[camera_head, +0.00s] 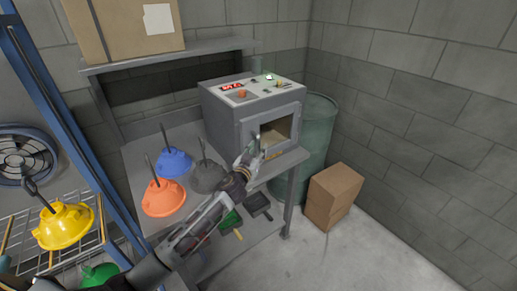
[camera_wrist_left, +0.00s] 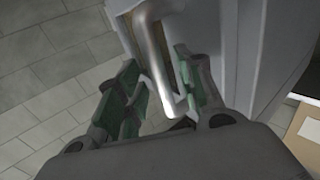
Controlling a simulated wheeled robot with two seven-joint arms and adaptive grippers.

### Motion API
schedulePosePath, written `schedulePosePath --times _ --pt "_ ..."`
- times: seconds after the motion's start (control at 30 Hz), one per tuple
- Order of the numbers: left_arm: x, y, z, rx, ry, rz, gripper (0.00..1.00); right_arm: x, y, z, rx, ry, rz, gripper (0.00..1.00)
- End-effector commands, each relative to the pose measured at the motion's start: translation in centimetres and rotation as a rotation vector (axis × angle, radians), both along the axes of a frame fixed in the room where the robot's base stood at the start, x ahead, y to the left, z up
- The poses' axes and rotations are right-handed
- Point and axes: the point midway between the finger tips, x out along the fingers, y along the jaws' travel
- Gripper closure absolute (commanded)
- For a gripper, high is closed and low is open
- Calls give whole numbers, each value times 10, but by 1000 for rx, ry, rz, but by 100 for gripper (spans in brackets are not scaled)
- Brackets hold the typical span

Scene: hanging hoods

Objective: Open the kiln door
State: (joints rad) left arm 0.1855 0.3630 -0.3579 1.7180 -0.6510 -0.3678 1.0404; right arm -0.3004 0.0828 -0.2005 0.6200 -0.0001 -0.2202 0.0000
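The grey kiln (camera_head: 222,118) stands on the table, with a red display and a lit control on top. Its front door (camera_head: 290,109) has a window-like panel with a tan area; it looks shut, though my gripper covers part of it. My left gripper (camera_head: 254,150) is at the left side of the door. In the left wrist view a bent metal handle (camera_wrist_left: 155,55) runs between the two green fingers of my left gripper (camera_wrist_left: 160,85). The fingers are spread, with gaps showing beside the handle. My right gripper is in neither view.
On the grey table (camera_head: 135,160) sit blue (camera_head: 174,163), orange (camera_head: 163,197) and dark grey (camera_head: 207,178) hoods. A green barrel (camera_head: 318,130) and a cardboard box (camera_head: 333,195) stand right of the kiln. A shelf (camera_head: 165,54) is behind. The floor at front right is clear.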

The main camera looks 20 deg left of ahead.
Motion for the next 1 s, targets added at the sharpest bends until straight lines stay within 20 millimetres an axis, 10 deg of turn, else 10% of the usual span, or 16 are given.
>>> schedulePosePath --times 0.63,1.0 --pt "15 -1 0 0 0 0 63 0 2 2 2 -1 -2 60" --pt "15 -1 0 0 0 0 100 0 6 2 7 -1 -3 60"
